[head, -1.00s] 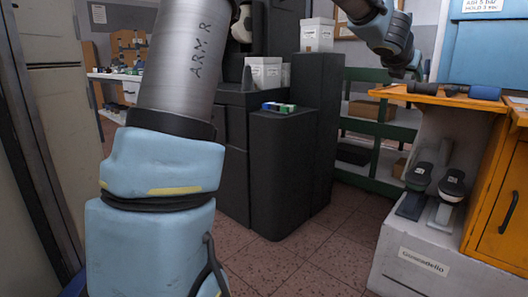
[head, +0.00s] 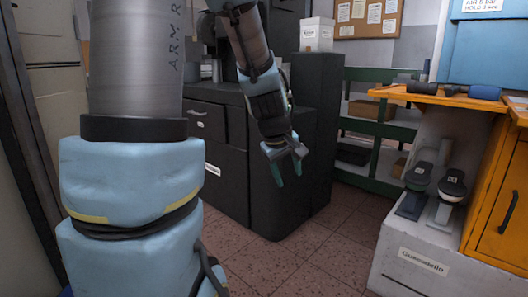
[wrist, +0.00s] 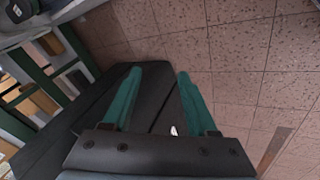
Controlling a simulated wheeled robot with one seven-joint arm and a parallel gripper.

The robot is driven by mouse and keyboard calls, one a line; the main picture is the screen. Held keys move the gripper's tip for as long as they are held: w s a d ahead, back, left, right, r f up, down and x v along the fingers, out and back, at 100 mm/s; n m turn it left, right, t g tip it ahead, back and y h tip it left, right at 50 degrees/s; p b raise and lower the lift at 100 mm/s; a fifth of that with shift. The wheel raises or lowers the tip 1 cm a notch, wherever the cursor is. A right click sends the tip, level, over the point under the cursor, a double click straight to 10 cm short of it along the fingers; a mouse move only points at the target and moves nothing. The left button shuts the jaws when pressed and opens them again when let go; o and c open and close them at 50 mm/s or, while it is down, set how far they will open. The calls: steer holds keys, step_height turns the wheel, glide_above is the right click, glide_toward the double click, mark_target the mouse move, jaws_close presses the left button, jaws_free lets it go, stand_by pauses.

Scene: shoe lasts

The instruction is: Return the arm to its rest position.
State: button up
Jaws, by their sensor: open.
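My gripper (head: 286,170) hangs in the middle of the head view, in front of the dark cabinet, with its fingers pointing down. Its two teal fingers are apart with nothing between them. In the wrist view the open gripper (wrist: 153,95) shows over the dark cabinet and the tiled floor. My forearm reaches down to it from the top of the head view, and a large grey and light blue part of my arm fills the left side.
The dark cabinet (head: 225,165) stands close behind my gripper. A white box (head: 317,35) sits on it. An orange bench (head: 440,96) with tools and a white plinth (head: 415,262) bearing two shoe lasts stand right. Tiled floor (head: 320,250) is clear between. A green rack (head: 378,128) stands behind.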

steer(key=s+a+f+m+g+y+p, duration=0.1)
steer(key=s+a+f+m+g, duration=0.15)
steer(key=s+a, duration=0.4)
steer(key=s+a+f+m+g+y, duration=0.1)
steer(key=s+a+f+m+y, duration=0.1)
steer(key=s+a+m, duration=0.4)
step_height(320, 180, up, 31)
steer(key=w+n+p, duration=0.1)
steer(key=n+p, duration=0.1)
steer(key=p, duration=2.9)
steer(key=shift+a+r, duration=0.15)
steer(key=shift+r, duration=0.05)
steer(key=shift+w, duration=0.1)
